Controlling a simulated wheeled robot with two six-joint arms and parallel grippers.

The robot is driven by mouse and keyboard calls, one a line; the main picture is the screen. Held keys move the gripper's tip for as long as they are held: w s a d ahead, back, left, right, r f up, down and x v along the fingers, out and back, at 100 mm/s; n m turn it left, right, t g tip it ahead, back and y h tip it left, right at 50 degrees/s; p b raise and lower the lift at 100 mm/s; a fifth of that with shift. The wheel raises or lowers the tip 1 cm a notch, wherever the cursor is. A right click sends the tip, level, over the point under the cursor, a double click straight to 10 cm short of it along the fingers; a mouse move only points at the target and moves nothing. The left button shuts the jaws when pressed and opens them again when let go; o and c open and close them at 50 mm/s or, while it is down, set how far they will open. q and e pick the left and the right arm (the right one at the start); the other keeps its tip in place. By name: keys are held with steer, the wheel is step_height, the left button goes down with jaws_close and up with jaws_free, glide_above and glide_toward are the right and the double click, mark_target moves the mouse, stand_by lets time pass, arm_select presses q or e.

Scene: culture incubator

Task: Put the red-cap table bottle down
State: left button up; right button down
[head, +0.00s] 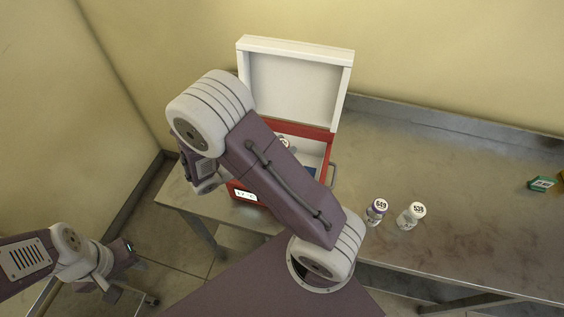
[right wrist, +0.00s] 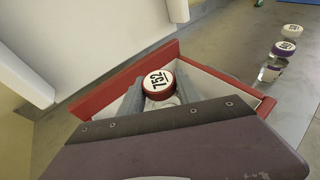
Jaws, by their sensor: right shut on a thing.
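The red-cap table bottle (right wrist: 158,82), with 752 on its white cap top, stands between the fingers of my right gripper (right wrist: 160,92) in the right wrist view. The gripper is shut on it, within the walls of the open red box (right wrist: 118,92). The bottle's base is hidden, so I cannot tell whether it touches the box floor.
The box's white lid (head: 294,86) stands open at the back. A purple-cap bottle (head: 376,211) and a white-cap bottle (head: 411,216) stand on the metal table (head: 470,215) right of the box. A green box (head: 541,184) lies at far right. Table between is clear.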

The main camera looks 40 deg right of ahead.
steer(key=shift+f, duration=0.6)
steer(key=shift+w+d+f, duration=0.15)
steer(key=shift+w, duration=0.1)
step_height(320, 180, down, 4)
steer(key=shift+s+f, duration=0.1)
steer(key=shift+b, duration=0.3)
steer(key=c, duration=0.8)
jaws_free()
steer(key=shift+f, duration=0.1)
steer(key=shift+c, duration=0.2)
